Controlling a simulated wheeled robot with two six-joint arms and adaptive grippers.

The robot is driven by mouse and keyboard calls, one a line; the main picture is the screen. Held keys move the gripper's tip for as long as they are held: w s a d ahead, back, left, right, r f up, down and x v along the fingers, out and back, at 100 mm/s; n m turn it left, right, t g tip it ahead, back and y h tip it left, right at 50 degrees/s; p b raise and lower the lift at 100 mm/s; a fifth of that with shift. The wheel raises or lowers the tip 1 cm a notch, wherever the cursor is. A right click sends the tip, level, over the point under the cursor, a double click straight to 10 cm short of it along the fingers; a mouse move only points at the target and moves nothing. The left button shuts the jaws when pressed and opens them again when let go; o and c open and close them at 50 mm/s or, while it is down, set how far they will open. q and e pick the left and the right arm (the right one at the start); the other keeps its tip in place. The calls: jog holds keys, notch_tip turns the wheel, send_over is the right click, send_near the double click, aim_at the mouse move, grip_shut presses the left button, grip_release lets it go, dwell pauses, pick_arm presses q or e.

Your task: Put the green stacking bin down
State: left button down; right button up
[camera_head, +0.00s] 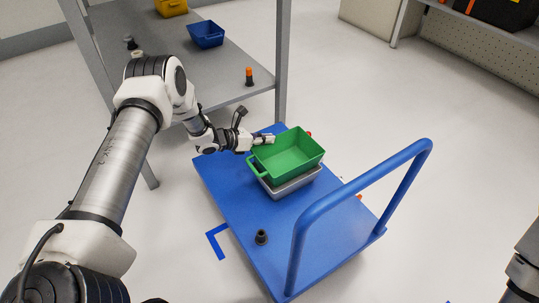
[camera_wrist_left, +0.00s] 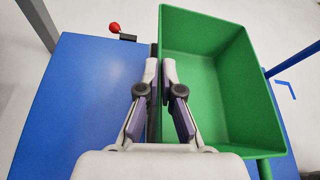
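The green stacking bin (camera_head: 288,153) is upright and empty over a grey bin (camera_head: 291,185) on the blue cart. The grey bin's lower part shows beneath it; I cannot tell whether the green bin rests on it or hangs just above. My left gripper (camera_head: 270,139) is at the green bin's far left rim. In the left wrist view the fingers (camera_wrist_left: 161,72) are close together on either side of the wall of the green bin (camera_wrist_left: 240,90), pinching it. My right gripper is out of view.
The blue cart (camera_head: 225,176) has a blue push handle (camera_head: 350,193) on the near right. A small black part (camera_head: 261,237) stands on its deck. A grey shelf (camera_head: 222,84) behind holds a blue bin (camera_head: 206,34), a yellow bin (camera_head: 171,7) and an orange-topped part (camera_head: 249,76).

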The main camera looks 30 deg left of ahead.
pick_arm(q)
jog(key=shift+f+b, duration=0.95)
jog(key=shift+f, duration=1.35)
jog(key=c, duration=1.3)
grip_release()
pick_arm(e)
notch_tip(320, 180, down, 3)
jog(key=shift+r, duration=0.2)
pick_arm(q)
jog(key=shift+r, duration=0.15)
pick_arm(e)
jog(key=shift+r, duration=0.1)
pick_arm(q)
jog(key=shift+s+a+r+p, duration=0.2)
jog(key=shift+s+r+p, duration=0.05)
jog(key=shift+r+p, duration=0.2)
jog(key=shift+s+a+r+p, duration=0.15)
jog(key=shift+s+r+p, duration=0.05)
jog(key=shift+r+p, duration=0.25)
jog(key=p, duration=0.5)
send_near(267, 148)
jog(key=a, duration=0.2)
jog(key=shift+s+d+r, duration=0.25)
jog(key=shift+s+r, duration=0.1)
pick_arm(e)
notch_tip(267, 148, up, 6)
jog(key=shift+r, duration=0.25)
